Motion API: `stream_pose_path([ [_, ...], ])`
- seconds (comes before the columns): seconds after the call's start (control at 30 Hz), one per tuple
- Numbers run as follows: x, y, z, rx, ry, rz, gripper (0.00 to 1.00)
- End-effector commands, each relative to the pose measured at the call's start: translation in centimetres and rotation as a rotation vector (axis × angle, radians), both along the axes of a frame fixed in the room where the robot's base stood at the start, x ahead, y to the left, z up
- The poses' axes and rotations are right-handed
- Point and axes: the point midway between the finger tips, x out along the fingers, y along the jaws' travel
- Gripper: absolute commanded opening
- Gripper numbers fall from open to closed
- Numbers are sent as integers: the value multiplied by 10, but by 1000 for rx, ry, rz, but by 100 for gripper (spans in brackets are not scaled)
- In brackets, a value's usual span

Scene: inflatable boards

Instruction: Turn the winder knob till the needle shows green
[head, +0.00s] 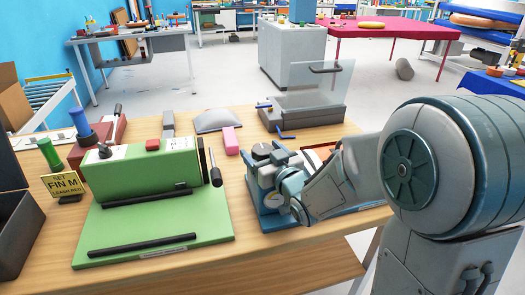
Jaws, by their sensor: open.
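A blue-based device (251,204) stands on the wooden bench right of the green machine. A dark round knob with a grey top (262,149) shows at its upper left; it looks like the winder knob. My gripper (270,164) is open, with its fingers close around or just in front of this knob. I cannot tell whether they touch it. My gripper and forearm hide most of the device. An orange-edged panel (320,152) shows behind my wrist. No needle or green zone can be made out.
A green machine (150,172) with a side lever fills the bench's left. A yellow sign (62,186) and a dark box (18,230) stand at far left. A grey press with a clear guard (305,108), a pink block (231,140) and a grey pad (215,120) lie behind.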

Motion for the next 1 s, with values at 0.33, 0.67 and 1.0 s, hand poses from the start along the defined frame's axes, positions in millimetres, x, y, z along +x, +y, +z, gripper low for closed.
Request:
stream_pose_path([
  [0.33,0,0,0,0,0,0,30],
  [0.67,-1,0,-3,1,-3,-45,30],
  [1.0,-1,2,-5,4,-3,-206,30],
])
